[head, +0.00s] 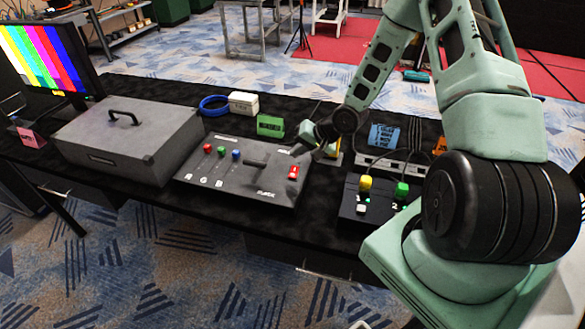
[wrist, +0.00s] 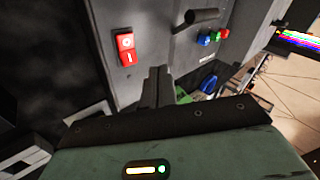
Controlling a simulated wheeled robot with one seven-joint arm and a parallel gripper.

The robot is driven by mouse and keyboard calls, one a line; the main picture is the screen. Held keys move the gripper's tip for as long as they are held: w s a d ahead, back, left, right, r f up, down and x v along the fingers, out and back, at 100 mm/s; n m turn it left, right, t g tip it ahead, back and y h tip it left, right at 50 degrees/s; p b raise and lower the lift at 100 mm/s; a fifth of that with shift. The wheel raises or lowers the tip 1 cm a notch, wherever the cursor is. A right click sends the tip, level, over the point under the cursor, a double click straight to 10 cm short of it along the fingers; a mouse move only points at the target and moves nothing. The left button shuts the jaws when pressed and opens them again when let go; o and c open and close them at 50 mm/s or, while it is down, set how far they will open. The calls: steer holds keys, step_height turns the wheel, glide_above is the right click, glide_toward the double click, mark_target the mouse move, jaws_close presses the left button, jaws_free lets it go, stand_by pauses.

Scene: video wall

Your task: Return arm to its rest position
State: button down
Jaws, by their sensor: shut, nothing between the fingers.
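My arm reaches from the right over the black table (head: 330,228) in the head view. My gripper (head: 298,151) is at the back right corner of the grey control panel (head: 215,178), close to its red rocker switch (head: 293,172). In the wrist view my gripper (wrist: 157,80) has its dark fingers together, with nothing between them. The red switch (wrist: 126,49) is left of the fingertips there, apart from them. I cannot tell whether the fingertips touch the panel.
A grey case (head: 130,135) and a colour-bar monitor (head: 45,57) stand left. Blue tape (head: 214,106), a white box (head: 243,103) and a green box (head: 270,126) lie behind the panel. A black button box (head: 352,211) with yellow and green buttons is on the right.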

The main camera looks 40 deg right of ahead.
steer(key=shift+w+d+r+p, duration=0.1)
steer(key=shift+r+p, duration=0.25)
steer(key=shift+r, duration=0.2)
steer(key=shift+f, duration=0.1)
steer(key=s+a+r+n+g+h, duration=0.1)
steer(key=s+a+r+n+g, duration=0.1)
steer(key=s+a+r+n, duration=0.45)
steer(key=s+a+r+n+g+h, duration=0.25)
steer(key=a+r, duration=0.55)
steer(key=a, duration=0.4)
steer(key=s+a+r+n+g, duration=0.1)
steer(key=s+a+r+n, duration=0.2)
steer(key=s, duration=0.7)
steer(key=s+a+r+n+g, duration=0.1)
steer(key=s+a+r+n, duration=0.2)
steer(key=s, duration=0.8)
step_height(320, 180, up, 2)
steer(key=shift+a+r, duration=0.25)
steer(key=shift+a, duration=1)
